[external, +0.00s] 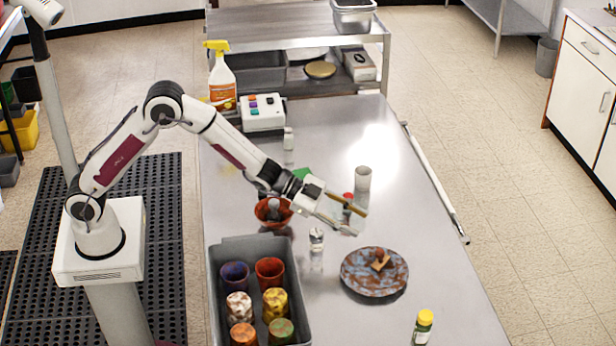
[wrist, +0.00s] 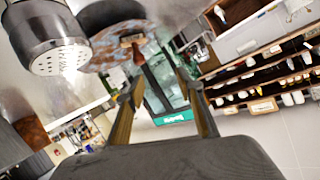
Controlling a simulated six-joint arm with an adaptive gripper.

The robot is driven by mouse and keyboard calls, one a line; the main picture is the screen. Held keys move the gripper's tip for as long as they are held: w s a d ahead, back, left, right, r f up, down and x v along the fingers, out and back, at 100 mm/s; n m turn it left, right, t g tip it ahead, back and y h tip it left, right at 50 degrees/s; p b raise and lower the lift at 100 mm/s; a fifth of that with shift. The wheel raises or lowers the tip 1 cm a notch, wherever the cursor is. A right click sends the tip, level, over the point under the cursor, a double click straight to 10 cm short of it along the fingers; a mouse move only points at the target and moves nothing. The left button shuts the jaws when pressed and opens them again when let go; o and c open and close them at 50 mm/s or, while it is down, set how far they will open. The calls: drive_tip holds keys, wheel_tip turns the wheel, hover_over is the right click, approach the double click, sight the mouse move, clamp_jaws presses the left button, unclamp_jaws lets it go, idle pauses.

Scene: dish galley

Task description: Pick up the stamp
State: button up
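The stamp (external: 380,261), a small wooden block with a rounded brown handle, rests on a mottled blue and rust-brown plate (external: 357,284) on the steel table. My gripper (external: 358,221) is above the table, up and to the left of the plate in the external view, apart from the stamp.
A shaker (external: 316,245) stands near my gripper and looms large in the wrist view (wrist: 55,40). A pale cylinder (external: 363,180), an orange bowl (external: 268,214), a grey bin (external: 219,290) of several cups and a yellow-capped bottle (external: 422,328) surround it. Table right of the plate is clear.

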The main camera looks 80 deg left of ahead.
sight(380, 251)
drive_tip(key=shift+m+h, duration=0.5)
drive_tip(key=shift+h, duration=0.2)
drive_tip(key=shift+w+d+f, duration=0.15)
drive_tip(key=shift+d+f, duration=0.6)
drive_tip(key=shift+f, duration=0.15)
drive_tip(key=shift+w+d+f, duration=0.15)
drive_tip(key=shift+d+f, duration=0.55)
drive_tip(key=shift+f, duration=0.2)
drive_tip(key=shift+x, duration=1.3)
drive_tip(key=shift+f, duration=0.1)
drive_tip(key=shift+w+d+f, duration=0.8)
drive_tip(key=shift+w+d, duration=0.1)
drive_tip(key=shift+d, duration=0.1)
drive_tip(key=shift+x, duration=1.05)
drive_tip(key=shift+c, duration=0.4)
clamp_jaws()
